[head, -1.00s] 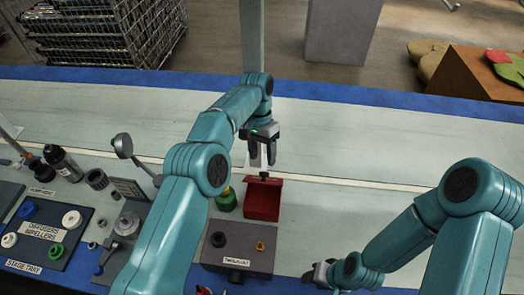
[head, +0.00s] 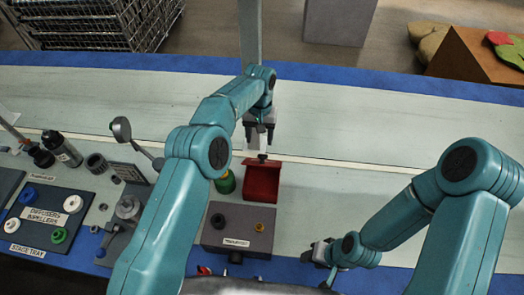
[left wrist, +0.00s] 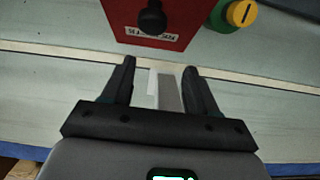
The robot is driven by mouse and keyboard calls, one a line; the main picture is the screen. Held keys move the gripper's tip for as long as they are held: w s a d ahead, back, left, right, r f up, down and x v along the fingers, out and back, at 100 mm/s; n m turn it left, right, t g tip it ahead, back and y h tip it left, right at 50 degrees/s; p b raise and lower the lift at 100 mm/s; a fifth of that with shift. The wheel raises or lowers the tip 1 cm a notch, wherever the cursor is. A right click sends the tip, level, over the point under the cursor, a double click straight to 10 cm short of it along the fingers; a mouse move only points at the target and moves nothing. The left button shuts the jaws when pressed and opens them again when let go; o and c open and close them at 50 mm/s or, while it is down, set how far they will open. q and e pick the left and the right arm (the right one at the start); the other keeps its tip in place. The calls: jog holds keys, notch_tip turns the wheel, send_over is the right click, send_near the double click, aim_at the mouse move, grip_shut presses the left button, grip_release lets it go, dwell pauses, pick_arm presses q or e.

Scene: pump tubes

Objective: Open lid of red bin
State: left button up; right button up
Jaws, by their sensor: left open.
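The red bin (head: 262,184) stands on the bench at the centre of the head view. A dark knob (head: 262,157) is at the far edge of its red top. In the left wrist view the red panel (left wrist: 120,18) shows a black knob (left wrist: 152,20) and a white label. I cannot tell whether the lid is ajar. My left gripper (head: 260,138) is just beyond the knob; in the left wrist view its two fingers (left wrist: 158,82) are apart, short of the knob and not around it. My right gripper (head: 318,252) is low, right of the grey box, its jaws unclear.
A green and yellow round item (head: 225,182) sits close left of the bin. A grey box (head: 238,228) stands in front of it. A stage tray (head: 65,238) with rings and several tools lie at left. The bench right of the bin is clear.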

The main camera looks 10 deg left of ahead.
pick_arm(q)
jog(key=n, duration=0.1)
pick_arm(e)
jog(key=shift+f, duration=0.25)
pick_arm(q)
jog(key=t+b, duration=0.3)
jog(key=t, duration=0.2)
send_near(262, 156)
jog(key=s+r, duration=0.2)
jog(key=s, duration=0.1)
pick_arm(e)
jog(key=shift+s+f, duration=0.2)
jog(key=shift+f, duration=0.3)
jog(key=shift+s+f, duration=0.15)
jog(key=shift+f, duration=0.35)
pick_arm(q)
notch_tip(262, 156, up, 4)
jog(key=t, duration=0.1)
pick_arm(e)
jog(key=shift+s+f, duration=0.1)
jog(key=shift+f, duration=0.1)
pick_arm(q)
jog(key=shift+m, duration=0.4)
jog(key=x, duration=1.6)
jog(key=shift+s+p, duration=0.1)
jog(key=shift+p, duration=0.25)
pick_arm(e)
jog(key=shift+r, duration=0.25)
